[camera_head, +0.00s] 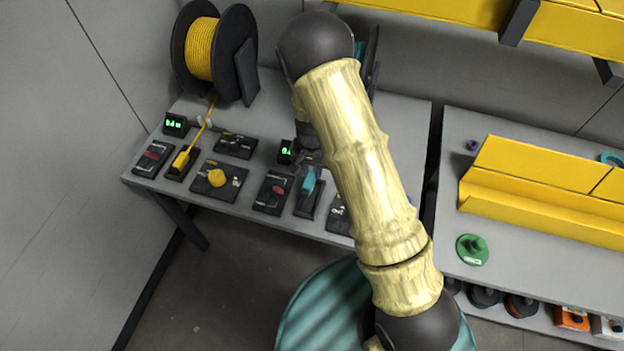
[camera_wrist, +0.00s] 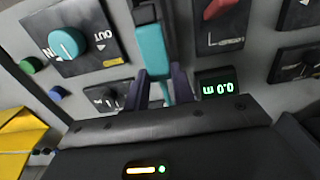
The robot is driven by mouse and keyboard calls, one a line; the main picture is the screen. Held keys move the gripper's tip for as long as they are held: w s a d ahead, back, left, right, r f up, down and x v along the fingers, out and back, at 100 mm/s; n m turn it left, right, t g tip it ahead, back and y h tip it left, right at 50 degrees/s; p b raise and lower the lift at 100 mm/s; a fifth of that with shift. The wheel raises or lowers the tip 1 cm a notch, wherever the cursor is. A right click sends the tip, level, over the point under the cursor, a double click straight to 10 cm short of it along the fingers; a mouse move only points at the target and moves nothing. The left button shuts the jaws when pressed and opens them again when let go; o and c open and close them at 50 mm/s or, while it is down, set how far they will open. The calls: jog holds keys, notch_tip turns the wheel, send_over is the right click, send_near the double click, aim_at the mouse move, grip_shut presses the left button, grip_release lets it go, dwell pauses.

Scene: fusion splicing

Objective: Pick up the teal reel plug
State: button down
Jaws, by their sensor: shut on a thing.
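The teal reel plug (camera_head: 309,181) sits at a black holder (camera_head: 305,207) on the grey bench. It also shows in the wrist view (camera_wrist: 152,48), with its far end at a black block. My gripper (camera_head: 308,161) is at the plug's back end, largely hidden by my arm in the head view. In the wrist view my two dark fingers (camera_wrist: 159,88) are on either side of the plug's narrow back part, shut on it. I cannot tell whether the plug is clear of its holder. The teal reel is mostly hidden behind my arm.
A yellow reel (camera_head: 199,48) stands at the back left, its cord running to a yellow plug (camera_head: 181,158). Black panels with a yellow knob (camera_head: 217,178), a red switch (camera_head: 278,190) and a teal knob (camera_wrist: 67,43) surround the plug. A lit display (camera_wrist: 217,88) is close right of my fingers.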

jog(key=shift+r, duration=0.8)
